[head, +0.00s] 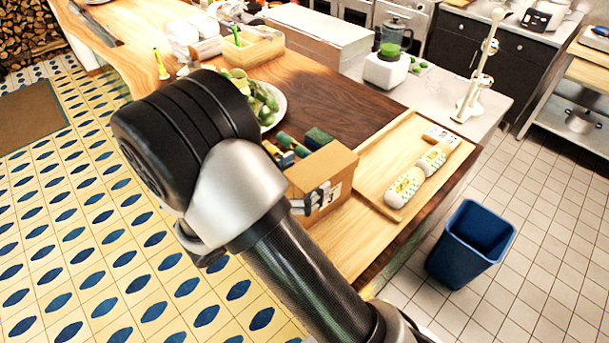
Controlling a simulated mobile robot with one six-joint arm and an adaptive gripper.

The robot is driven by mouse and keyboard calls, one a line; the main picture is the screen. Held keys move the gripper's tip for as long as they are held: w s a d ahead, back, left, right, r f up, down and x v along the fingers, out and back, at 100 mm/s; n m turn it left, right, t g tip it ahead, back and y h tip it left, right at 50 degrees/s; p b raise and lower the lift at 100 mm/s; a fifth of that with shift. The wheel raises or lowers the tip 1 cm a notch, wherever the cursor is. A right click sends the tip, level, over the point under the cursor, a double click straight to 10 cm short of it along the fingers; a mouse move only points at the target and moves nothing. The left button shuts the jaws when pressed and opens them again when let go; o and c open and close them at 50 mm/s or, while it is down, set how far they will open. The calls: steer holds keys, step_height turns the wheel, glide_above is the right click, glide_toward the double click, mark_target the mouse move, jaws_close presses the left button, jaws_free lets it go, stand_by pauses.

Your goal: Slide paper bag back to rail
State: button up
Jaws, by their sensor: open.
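A brown paper bag (335,166) stands upright on the wooden counter in the middle of the head view. Green, blue and yellow items show at its top and behind it. My gripper (315,199) shows as dark and grey finger parts in front of the bag's near face, low down. It is open; I cannot tell whether it touches the bag. My own arm hides the rest of the gripper and the counter to the bag's left. I cannot clearly make out a rail.
A wooden tray (376,184) with two wrapped rolls (404,187) lies right of the bag. A plate of limes (262,106) is behind it at left. A wooden caddy (262,49) and a blender (387,66) stand farther back. A blue bin (468,243) is on the floor.

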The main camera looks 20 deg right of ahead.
steer(key=shift+a, duration=0.1)
steer(key=v, duration=1.2)
stand_by(0.4)
steer(key=s+d+r+m+g+y+b, duration=0.2)
steer(key=s+d+r+m+g+y, duration=0.1)
steer(key=s+d+m+g+y, duration=0.55)
steer(key=s+a+r+m+t+y+b, duration=0.1)
steer(key=s+a+r+m+t+y, duration=0.1)
steer(key=s+m+t+y, duration=0.6)
steer(key=shift+a+r+m+y+b, duration=0.45)
steer(key=shift+a+m, duration=0.35)
steer(key=shift+m, duration=1.55)
